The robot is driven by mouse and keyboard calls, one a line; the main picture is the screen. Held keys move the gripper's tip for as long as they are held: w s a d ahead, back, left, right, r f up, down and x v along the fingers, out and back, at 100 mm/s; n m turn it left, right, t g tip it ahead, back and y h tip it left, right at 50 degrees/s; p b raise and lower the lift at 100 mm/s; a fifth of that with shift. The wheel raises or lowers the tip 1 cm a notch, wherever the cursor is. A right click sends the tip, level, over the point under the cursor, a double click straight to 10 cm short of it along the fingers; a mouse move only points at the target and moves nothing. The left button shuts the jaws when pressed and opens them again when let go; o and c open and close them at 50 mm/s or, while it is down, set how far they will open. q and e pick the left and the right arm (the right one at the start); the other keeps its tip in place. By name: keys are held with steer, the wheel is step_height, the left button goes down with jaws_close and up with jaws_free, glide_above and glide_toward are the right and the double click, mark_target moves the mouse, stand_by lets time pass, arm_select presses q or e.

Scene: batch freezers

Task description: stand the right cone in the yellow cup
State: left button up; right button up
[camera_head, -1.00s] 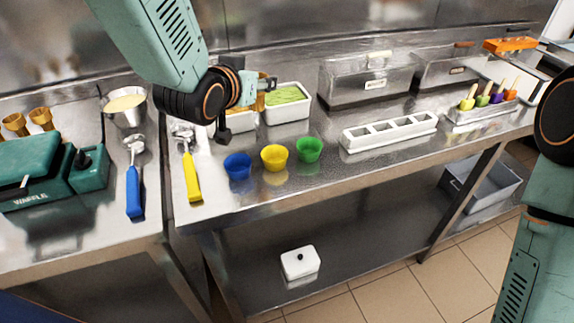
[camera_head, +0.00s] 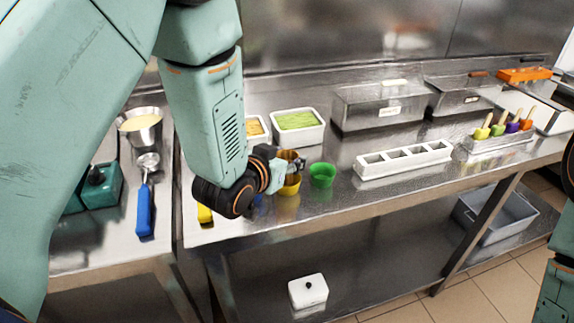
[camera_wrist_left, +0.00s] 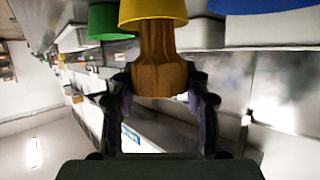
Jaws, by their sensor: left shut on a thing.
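My left gripper (camera_head: 290,166) is shut on a brown cone and is right above the yellow cup (camera_head: 289,187). In the left wrist view the cone (camera_wrist_left: 160,62) sits between my fingers (camera_wrist_left: 161,92), its wide end toward the palm. Its narrow end passes out of sight behind the rim of the yellow cup (camera_wrist_left: 152,9); I cannot tell how deep it sits in the cup. In the head view my gripper mostly hides the cone. My right arm shows at the right edge; its gripper is out of view.
The green cup (camera_head: 322,175) stands close to the right of the yellow cup. The blue cup (camera_head: 257,201) is mostly hidden behind my left wrist. A white slotted holder (camera_head: 403,160) lies farther right. White tubs (camera_head: 298,127) stand behind.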

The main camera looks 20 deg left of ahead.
arm_select(q)
steer(key=shift+f, duration=0.6)
steer(key=shift+w+d+f, duration=0.1)
steer(key=shift+d, duration=0.15)
steer(key=shift+a+f+b, duration=0.15)
steer(key=shift+f+b, duration=0.15)
steer(key=o, duration=0.7)
steer(key=shift+o, duration=0.2)
steer(key=shift+r, duration=0.1)
